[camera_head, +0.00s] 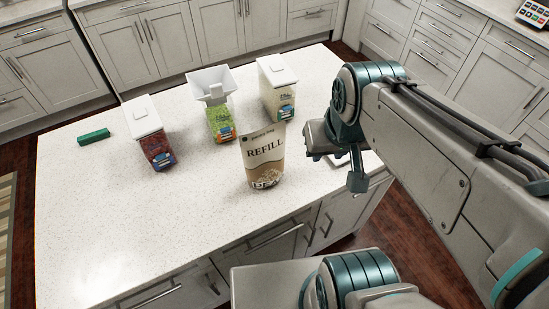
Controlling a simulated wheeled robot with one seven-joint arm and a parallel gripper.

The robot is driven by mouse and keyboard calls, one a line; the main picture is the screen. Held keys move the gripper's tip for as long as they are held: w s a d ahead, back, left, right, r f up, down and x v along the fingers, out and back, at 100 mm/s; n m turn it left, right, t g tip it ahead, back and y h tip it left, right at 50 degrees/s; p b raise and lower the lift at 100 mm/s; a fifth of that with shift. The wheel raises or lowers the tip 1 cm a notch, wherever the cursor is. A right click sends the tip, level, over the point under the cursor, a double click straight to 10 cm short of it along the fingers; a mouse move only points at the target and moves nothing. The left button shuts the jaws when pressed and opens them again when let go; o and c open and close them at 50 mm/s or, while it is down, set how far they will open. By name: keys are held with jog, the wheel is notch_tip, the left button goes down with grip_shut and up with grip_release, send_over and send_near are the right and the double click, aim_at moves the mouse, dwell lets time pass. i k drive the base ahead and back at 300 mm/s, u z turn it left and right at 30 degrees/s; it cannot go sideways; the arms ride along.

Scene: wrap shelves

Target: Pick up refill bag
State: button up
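The refill bag (264,165) is a tan and white pouch with the word REFILL on it. It stands upright on the white island counter (130,225), near the counter's front edge. My gripper (322,156) is just to the right of the bag, with a visible gap between them. The gripper is partly covered by my own arm and its fingers are small in this view, so I cannot tell whether they are open or shut. I see nothing held in it.
Behind the bag stand three dispensers: one with dark red contents (153,141), one with green contents and an open funnel top (218,120), and a pale one (277,93). A green block (93,137) lies at the left.

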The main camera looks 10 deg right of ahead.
aim_at(263, 151)
jog(key=k, duration=1.45)
jog(key=u, duration=0.65)
jog(key=i, duration=0.95)
jog(key=z, duration=0.05)
